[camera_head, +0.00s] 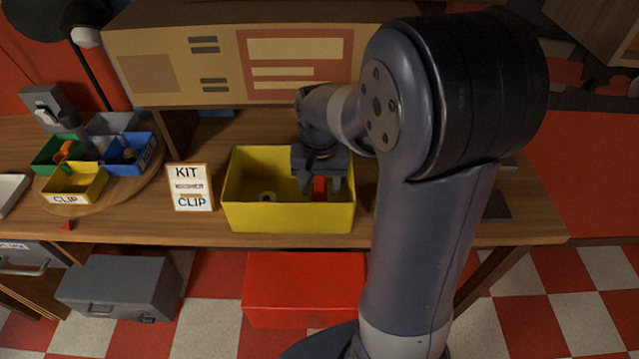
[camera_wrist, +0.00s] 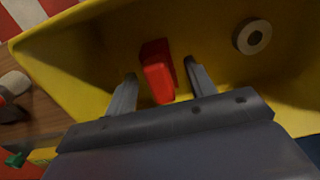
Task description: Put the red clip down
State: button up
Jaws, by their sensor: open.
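The red clip (camera_head: 319,187) is inside the large yellow bin (camera_head: 288,218) on the table, toward its right side. In the wrist view the red clip (camera_wrist: 158,72) lies between my two fingers with a gap on each side. My gripper (camera_head: 318,185) reaches down into the yellow bin and is open; its fingers also show in the wrist view (camera_wrist: 160,82). Whether the clip rests fully on the bin floor is hard to tell. A pale washer (camera_wrist: 252,37) lies in the same bin, apart from the clip; it also shows in the head view (camera_head: 267,196).
A card (camera_head: 190,187) reading KIT, WASHER, CLIP stands left of the bin. A round tray (camera_head: 125,193) with small green, grey, blue and yellow bins is at the left. A small red piece (camera_head: 67,225) lies near the table's front edge. A cardboard-coloured panel (camera_head: 200,60) rises behind.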

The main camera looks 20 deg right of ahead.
aim_at(320, 183)
notch_tip(320, 183, up, 13)
jog(key=shift+r+p, duration=0.15)
jog(key=shift+p, duration=0.2)
dwell(0.3)
dwell(0.4)
notch_tip(320, 183, down, 13)
jog(key=shift+f+b, duration=0.15)
jog(key=shift+b, duration=0.25)
jog(key=shift+r+p, duration=0.35)
jog(key=shift+r, duration=0.15)
jog(key=shift+f, duration=0.1)
